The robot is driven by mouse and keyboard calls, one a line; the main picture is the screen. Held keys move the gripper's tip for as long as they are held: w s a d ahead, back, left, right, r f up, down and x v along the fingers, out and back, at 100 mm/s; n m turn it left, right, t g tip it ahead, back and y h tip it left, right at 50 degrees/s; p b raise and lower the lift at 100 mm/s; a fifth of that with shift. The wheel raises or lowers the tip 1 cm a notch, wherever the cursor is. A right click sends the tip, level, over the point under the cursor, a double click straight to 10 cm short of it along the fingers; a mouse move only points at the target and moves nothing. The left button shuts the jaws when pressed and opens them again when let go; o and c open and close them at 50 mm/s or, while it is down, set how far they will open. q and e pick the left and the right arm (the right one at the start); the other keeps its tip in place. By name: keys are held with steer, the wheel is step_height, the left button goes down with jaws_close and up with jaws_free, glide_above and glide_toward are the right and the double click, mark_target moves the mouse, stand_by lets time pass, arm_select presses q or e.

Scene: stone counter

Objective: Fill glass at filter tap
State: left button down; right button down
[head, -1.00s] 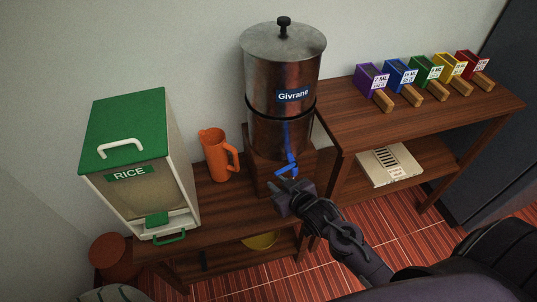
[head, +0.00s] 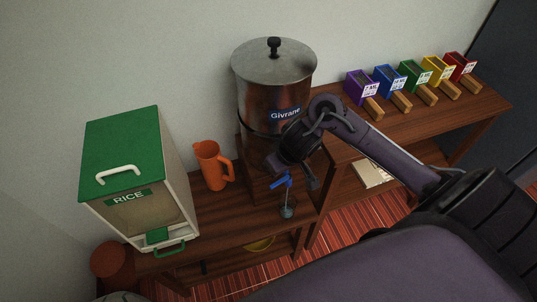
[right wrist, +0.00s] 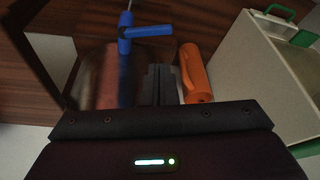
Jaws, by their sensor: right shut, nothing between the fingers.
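The steel Givrane filter (head: 262,92) stands on a wooden block on the lower shelf unit. Its blue tap (head: 281,181) points out at the front and also shows in the right wrist view (right wrist: 128,45). A small glass (head: 287,210) stands upright below the tap; a thin pale line runs between them, also seen by the tap in the right wrist view. My right gripper (head: 274,163) is above the tap, close to the filter's front. Its fingers (right wrist: 158,85) are together and empty, beside the tap, apart from it. My left gripper is not in view.
An orange jug (head: 211,168) stands left of the filter, beside the green-lidded rice dispenser (head: 140,215). Several coloured scoop boxes (head: 389,81) line the shelf at right. The shelf right around the glass is clear.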

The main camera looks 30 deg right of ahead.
mark_target(275, 183)
steer(key=b+x, duration=0.4)
steer(key=x, duration=0.5)
steer(key=shift+f, duration=0.4)
steer(key=shift+s+d+r+n+p, duration=0.1)
steer(key=shift+s+n+p, duration=0.2)
steer(key=shift+s, duration=0.3)
steer(key=shift+n, duration=0.3)
steer(key=shift+s, duration=0.15)
